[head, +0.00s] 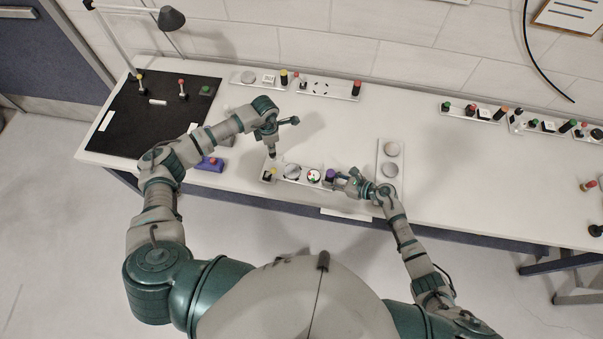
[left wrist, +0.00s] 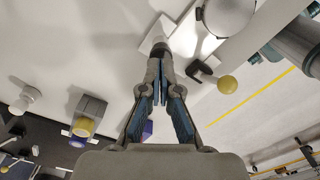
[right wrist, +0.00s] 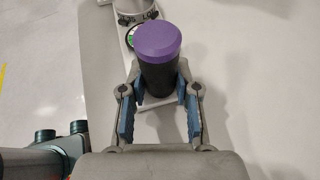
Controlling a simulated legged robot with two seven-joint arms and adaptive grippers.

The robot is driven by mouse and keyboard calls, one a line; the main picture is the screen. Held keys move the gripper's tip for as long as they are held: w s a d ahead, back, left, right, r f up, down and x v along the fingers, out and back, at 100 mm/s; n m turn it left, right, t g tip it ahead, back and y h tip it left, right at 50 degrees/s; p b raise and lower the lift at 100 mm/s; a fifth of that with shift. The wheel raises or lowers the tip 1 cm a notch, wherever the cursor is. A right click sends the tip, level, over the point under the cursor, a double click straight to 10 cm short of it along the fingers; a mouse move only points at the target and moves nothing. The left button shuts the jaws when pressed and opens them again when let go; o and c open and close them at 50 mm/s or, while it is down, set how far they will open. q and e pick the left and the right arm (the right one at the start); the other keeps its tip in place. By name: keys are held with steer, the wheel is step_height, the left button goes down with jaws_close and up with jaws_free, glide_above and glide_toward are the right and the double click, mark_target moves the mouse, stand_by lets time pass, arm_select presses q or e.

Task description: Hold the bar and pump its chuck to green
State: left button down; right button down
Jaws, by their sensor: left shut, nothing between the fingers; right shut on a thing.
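The bar (head: 303,181) is a pale plate near the table's front edge. It carries a yellow knob (head: 270,174), a round silver part (head: 291,171), a dial with some green (head: 314,176) and a purple-topped black post (head: 330,175). My right gripper (head: 345,182) is shut on this post; the right wrist view shows the post (right wrist: 160,65) between its fingers. My left gripper (head: 272,151) is shut and empty above the bar's left end. In the left wrist view a grey cylinder (left wrist: 160,48) lies just beyond its fingertips; I cannot tell whether they touch. The yellow knob (left wrist: 228,85) is beside it.
A plate with two round discs (head: 391,149) lies right of the bar. Other fixture plates (head: 328,88) line the back.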

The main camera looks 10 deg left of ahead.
arm_select(q)
steer(key=shift+f, duration=1.55)
steer(key=shift+r, duration=1.55)
steer(key=shift+r, duration=0.15)
steer(key=shift+r, duration=2.4)
arm_select(e)
steer(key=c, duration=0.8)
jaws_free()
steer(key=shift+o, duration=0.2)
